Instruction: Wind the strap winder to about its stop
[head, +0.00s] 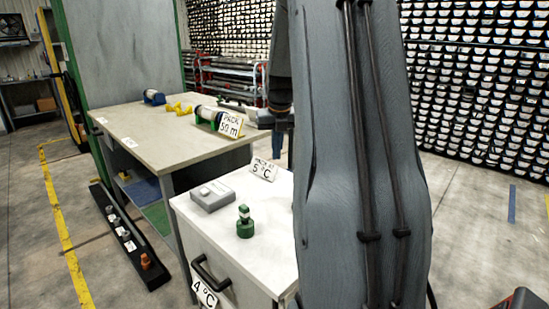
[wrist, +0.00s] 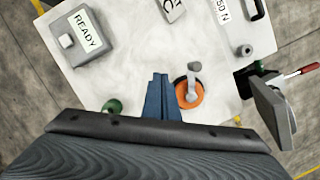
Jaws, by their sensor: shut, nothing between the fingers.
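What looks like the strap winder, an orange disc with a grey crank arm and round knob (wrist: 190,92), sits on the white cabinet top (wrist: 135,65) in the wrist view. I cannot be sure it is the winder. My arm hides this spot in the head view. My gripper (wrist: 160,80) shows blue fingers, closed together and empty, just left of the orange disc. Whether the fingers touch it cannot be told. At the right of the wrist view, a grey plate (wrist: 270,108) and a red-handled lever (wrist: 300,72) stand by the cabinet edge.
A grey box with a pale button (head: 212,195) and a green knobbed piece (head: 245,222) stand on the cabinet. The box bears a READY label in the wrist view (wrist: 85,38). A workbench (head: 155,130) stands behind. A black floor rack (head: 130,240) lies left.

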